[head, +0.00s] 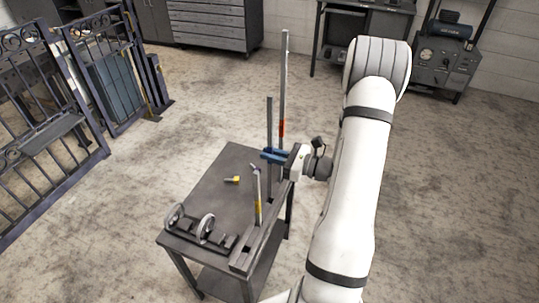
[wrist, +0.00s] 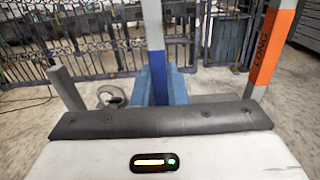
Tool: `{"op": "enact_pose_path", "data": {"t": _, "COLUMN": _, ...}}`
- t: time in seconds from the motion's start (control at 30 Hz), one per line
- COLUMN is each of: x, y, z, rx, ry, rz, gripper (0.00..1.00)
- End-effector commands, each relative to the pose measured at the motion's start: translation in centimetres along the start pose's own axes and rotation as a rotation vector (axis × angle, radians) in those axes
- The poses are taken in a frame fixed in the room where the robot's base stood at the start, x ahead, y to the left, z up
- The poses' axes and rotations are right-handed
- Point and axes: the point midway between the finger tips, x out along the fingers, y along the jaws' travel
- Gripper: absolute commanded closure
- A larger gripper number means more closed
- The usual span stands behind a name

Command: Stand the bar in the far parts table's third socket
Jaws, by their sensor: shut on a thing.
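My gripper (head: 274,156), with blue fingers, is shut on an upright dark grey bar (head: 269,120) over the right side of the grey table (head: 225,165). In the wrist view the held bar (wrist: 153,25) shows a blue band between the fingers (wrist: 160,85). Its lower end comes down near the dark socket strip (head: 244,260) along the table's right edge; I cannot tell if it sits in a socket. A taller bar with a red-orange band (head: 283,90) stands behind it; the wrist view shows its "LONG" marking (wrist: 268,45). A short bar with a yellow band (head: 257,195) stands nearer.
Two grey rings on a dark stand (head: 206,228) are at the table's near left. A small yellow piece (head: 232,180) lies on the tabletop. Dark scrolled gates (head: 110,70) stand at the left. A cabinet (head: 210,25) is at the back. The floor left of the table is clear.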

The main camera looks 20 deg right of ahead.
Motion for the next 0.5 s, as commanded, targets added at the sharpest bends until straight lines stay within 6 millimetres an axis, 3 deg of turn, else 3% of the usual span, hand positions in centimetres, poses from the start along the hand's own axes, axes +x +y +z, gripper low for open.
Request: {"op": "enact_pose_path", "data": {"t": 0.5, "x": 0.02, "y": -0.01, "z": -0.55, "rx": -0.001, "ry": -0.002, "rz": 0.001, "gripper": 1.00}}
